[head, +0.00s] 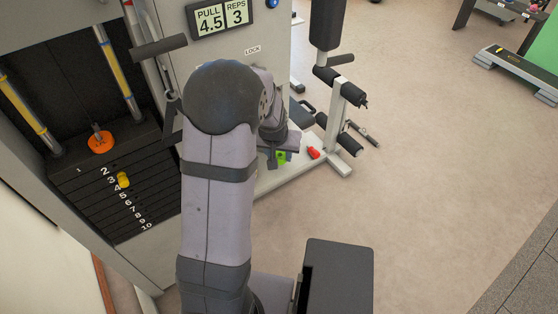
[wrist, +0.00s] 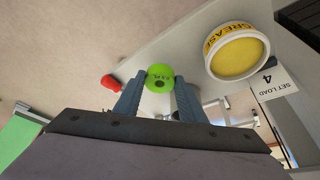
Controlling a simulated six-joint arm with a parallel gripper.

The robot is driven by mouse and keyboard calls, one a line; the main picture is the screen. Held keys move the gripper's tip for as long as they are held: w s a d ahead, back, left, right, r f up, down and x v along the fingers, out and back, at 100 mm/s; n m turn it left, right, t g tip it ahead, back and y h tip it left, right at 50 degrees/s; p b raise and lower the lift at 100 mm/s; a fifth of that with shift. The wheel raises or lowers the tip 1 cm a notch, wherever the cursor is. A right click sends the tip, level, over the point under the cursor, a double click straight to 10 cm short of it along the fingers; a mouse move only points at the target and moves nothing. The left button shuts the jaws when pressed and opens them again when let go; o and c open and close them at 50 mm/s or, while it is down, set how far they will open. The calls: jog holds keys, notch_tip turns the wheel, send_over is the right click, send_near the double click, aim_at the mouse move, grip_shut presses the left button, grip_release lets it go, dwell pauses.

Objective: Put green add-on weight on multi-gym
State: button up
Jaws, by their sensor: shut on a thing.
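The green add-on weight (wrist: 159,77) is a small, round disc with a dark centre, held between the fingertips of my gripper (wrist: 158,88) in the wrist view. In the head view a bit of the green weight (head: 281,157) shows below my wrist; my arm hides most of the gripper. The multi-gym (head: 165,240) stands at the left, with a stack of numbered dark plates (head: 85,190). An orange weight (head: 101,142) sits on top of the stack, and a yellow pin (head: 123,180) sticks out of its front. The held weight is right of the stack, apart from it.
A red object (head: 313,153) lies on the pale base; it also shows in the wrist view (wrist: 110,82). A grease tin (wrist: 237,55) and a "SET LOAD 4" card (wrist: 275,83) are at the right there. A handle (head: 160,47) juts out beside the stack. Open floor lies right.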

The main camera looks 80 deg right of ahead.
aim_at(279, 159)
jog(key=shift+f, duration=1.7)
jog(key=shift+f, duration=0.1)
jog(key=shift+f, duration=0.15)
jog(key=o, duration=1.2)
jog(key=shift+r, duration=0.3)
jog(key=v, duration=1.2)
